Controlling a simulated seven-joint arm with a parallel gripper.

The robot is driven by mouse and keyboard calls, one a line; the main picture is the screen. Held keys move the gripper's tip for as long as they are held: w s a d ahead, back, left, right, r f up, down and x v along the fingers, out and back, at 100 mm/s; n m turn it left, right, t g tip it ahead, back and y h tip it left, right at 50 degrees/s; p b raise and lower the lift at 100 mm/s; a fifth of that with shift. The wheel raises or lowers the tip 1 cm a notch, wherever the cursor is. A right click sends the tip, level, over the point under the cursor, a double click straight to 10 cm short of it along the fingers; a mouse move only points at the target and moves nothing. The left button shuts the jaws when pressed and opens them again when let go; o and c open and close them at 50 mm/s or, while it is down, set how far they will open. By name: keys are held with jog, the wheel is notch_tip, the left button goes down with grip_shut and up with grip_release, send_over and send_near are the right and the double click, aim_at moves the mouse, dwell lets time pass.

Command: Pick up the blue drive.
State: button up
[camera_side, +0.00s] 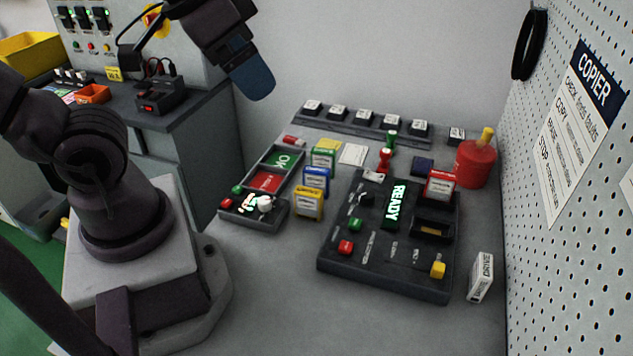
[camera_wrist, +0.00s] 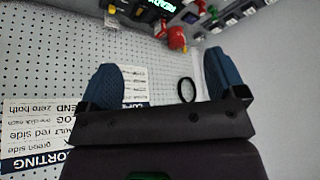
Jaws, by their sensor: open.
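The blue drive (camera_side: 316,180) stands upright on the grey table in the side view. It is a small box with a white label, between the green drive (camera_side: 323,156) behind it and the yellow drive (camera_side: 308,204) in front. My gripper (camera_side: 258,88) is raised in the air at the upper left, well above the table and apart from the drives. In the wrist view my gripper (camera_wrist: 161,85) shows two blue fingers spread wide with nothing between them. The blue drive is not recognisable in the wrist view.
A sorting tray (camera_side: 284,217) with OK and red sections lies left of the drives. A dark console (camera_side: 385,278) with a READY display stands to the right, with a red drive (camera_side: 439,185) on it. A white drive (camera_side: 480,277) and red canister (camera_side: 476,165) stand further right.

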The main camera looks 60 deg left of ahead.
notch_tip(320, 180, down, 8)
jog(key=w+d+g+h, duration=0.2)
jog(key=w+d+g, duration=0.1)
jog(key=g, duration=0.1)
jog(key=n+t+y, duration=0.1)
jog(key=n+y, duration=0.4)
jog(key=n, duration=0.5)
send_near(316, 172)
jog(key=shift+s+d+r, duration=0.15)
jog(key=shift+s+d, duration=0.35)
jog(key=shift+s, duration=0.3)
jog(key=shift+y, duration=0.3)
jog(key=shift+w+x, duration=0.15)
jog(key=shift+x, duration=1.75)
jog(key=shift+w+x, duration=0.15)
jog(key=shift+x, duration=1.7)
jog(key=shift+w+x, duration=0.2)
jog(key=shift+x, duration=1.1)
jog(key=shift+w+x, duration=0.2)
jog(key=shift+x, duration=1.15)
jog(key=shift+a+r, duration=0.15)
jog(key=c, duration=1)
jog(key=shift+c, duration=0.2)
